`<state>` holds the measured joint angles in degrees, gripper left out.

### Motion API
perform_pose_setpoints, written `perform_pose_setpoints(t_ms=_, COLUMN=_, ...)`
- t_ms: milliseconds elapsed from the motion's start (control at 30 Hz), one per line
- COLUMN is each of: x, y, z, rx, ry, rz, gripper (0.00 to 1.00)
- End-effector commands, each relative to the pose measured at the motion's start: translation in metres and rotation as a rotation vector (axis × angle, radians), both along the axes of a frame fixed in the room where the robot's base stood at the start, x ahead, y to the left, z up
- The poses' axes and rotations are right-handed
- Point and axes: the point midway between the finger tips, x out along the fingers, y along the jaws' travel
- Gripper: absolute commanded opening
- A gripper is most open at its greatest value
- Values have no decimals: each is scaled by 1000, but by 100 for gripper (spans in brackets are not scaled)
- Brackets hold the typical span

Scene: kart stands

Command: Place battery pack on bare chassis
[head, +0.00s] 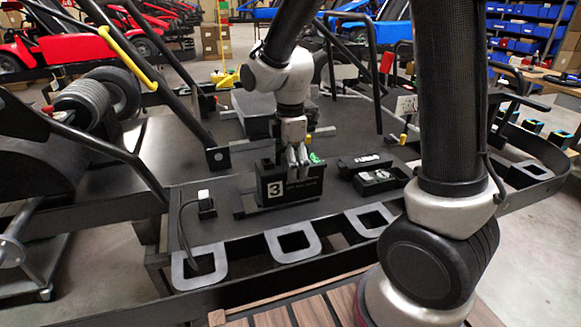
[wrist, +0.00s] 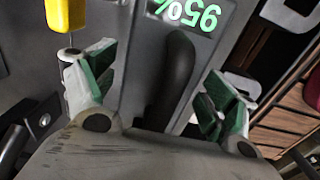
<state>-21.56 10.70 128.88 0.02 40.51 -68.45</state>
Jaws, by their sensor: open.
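The battery pack (head: 308,187) is a black box with a white "3" label. It stands upright on the black plate of the kart chassis (head: 238,232), near the front edge. In the wrist view, the grey top of the pack (wrist: 127,50) shows a green "95%" readout and a dark handle (wrist: 173,80). My gripper (head: 298,160) is over the top of the pack. Its green-padded fingers (wrist: 160,92) are open, one on each side of the handle with gaps visible. The pack's underside is hidden, so I cannot tell how it is seated.
A black cable with a white-tipped connector (head: 205,203) stands left of the pack. A black case (head: 380,175) lies to its right. Grey square loops (head: 292,242) line the front edge. Black frame tubes rise around the plate. A yellow piece (wrist: 65,14) is close to one finger.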

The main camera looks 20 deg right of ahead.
Motion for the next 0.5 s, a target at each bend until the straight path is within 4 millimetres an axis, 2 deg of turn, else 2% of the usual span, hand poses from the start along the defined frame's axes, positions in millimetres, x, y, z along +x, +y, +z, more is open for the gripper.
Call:
perform_pose_setpoints(t_ms=300, x=1, y=1, z=71, rx=3, ry=-7, rz=0, gripper=86)
perform_pose_setpoints(t_ms=500, x=1, y=0, z=102, rx=1, ry=-4, rz=0, gripper=86)
